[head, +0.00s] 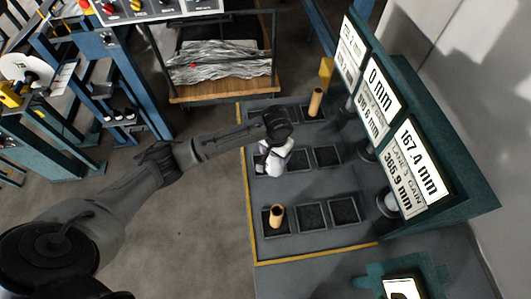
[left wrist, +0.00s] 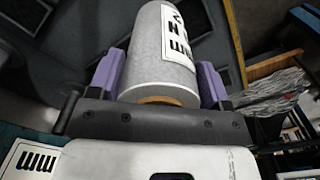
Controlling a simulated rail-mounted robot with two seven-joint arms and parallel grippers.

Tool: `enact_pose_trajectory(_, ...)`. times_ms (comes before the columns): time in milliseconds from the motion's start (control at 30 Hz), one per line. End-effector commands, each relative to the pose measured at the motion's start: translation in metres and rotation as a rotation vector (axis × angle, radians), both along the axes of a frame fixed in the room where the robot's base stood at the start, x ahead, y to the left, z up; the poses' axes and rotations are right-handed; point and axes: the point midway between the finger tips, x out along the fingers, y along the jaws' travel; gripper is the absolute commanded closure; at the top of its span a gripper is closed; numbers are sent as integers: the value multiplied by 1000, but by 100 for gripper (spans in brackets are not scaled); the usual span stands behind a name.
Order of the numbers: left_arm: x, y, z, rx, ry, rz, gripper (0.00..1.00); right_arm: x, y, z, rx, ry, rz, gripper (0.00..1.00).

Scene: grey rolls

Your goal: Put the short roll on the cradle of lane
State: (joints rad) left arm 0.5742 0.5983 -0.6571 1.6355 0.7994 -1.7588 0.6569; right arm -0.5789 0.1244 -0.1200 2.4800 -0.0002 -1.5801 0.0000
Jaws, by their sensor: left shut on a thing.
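In the left wrist view a grey roll (left wrist: 160,55) with a brown core end and a black-and-white label sits between the two purple fingers of my left gripper (left wrist: 160,88), which is shut on it. In the head view the white hand of my left gripper (head: 270,160) is over the left part of the middle row of dark square pads (head: 327,156). The held roll is hidden or cannot be made out there. I cannot tell which fixture is the lane's cradle. My right gripper is not in view.
Brown tubes stand upright at the front-left pad (head: 277,216) and in the back row (head: 316,102). Tilted display boards (head: 400,150) line the right side. A wooden-based cart (head: 222,90) with crumpled grey material stands behind. Grey floor (head: 190,240) is open at front left.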

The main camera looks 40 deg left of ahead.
Motion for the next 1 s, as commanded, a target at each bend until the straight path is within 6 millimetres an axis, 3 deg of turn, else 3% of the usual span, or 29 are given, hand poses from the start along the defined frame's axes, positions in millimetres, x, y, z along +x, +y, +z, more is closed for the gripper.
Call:
enact_pose_trajectory(200, 18, 40, -26, 2, 1, 3, 61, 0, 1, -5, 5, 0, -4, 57)
enact_pose_trajectory(400, 28, 61, -39, 0, -1, 0, 61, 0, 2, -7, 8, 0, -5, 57)
enact_pose_trajectory(667, 30, 67, -46, -1, 0, -1, 61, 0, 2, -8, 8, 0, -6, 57)
enact_pose_trajectory(1000, 29, 67, -83, 0, 0, 0, 61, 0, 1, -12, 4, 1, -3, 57)
